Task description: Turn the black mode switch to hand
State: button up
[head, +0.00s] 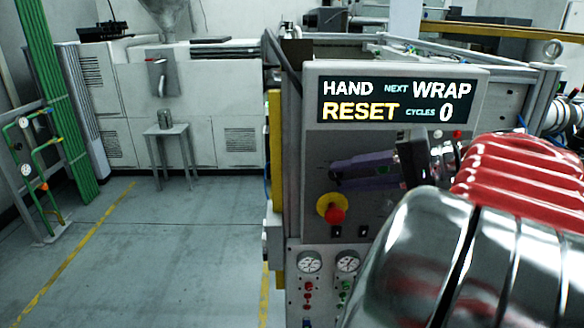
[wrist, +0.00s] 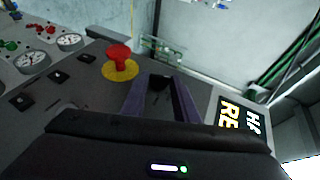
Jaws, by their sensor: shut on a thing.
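The black mode switch shows as a dark shape (wrist: 160,84) between my fingertips in the wrist view, mostly hidden by them. My gripper (head: 336,176) reaches in from the right with its purple fingers against the grey panel. In the wrist view my gripper (wrist: 160,80) has a finger on each side of the switch and is shut on it. The display (head: 395,101) above reads HAND, NEXT WRAP, RESET and CYCLES 0. The switch's pointer and markings cannot be made out.
A red emergency button (head: 334,214) on a yellow disc sits just below my fingers, and it also shows in the wrist view (wrist: 119,62). Small black switches (head: 336,231) and gauges (head: 309,262) are lower on the panel. The floor to the left is open.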

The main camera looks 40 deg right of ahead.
jog(key=shift+f, duration=0.25)
jog(key=o, duration=0.7)
jog(key=shift+d, duration=0.1)
jog(key=o, duration=0.4)
jog(key=shift+r, duration=0.15)
jog(key=shift+c, duration=0.2)
